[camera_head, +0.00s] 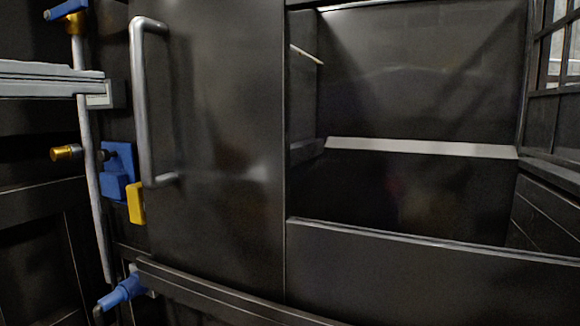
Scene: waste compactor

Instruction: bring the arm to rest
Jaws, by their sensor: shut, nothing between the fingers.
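My gripper and arm do not show in the head view. The waste compactor fills the view. Its dark sliding panel or door (225,150) stands at the centre left, with a long metal bar handle (142,110) upright on its left side. To the right of the panel is an open bay (420,100), with a pale ledge (420,148) across its back. Nothing is seen lying in the bay, though its lower part is dark.
At the left, a grey vertical rod (90,170) carries blue and brass fittings. A blue block (118,172) and a yellow block (136,203) sit beside the handle. A front wall (420,270) closes the bay's lower part. A barred window (560,60) is at the far right.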

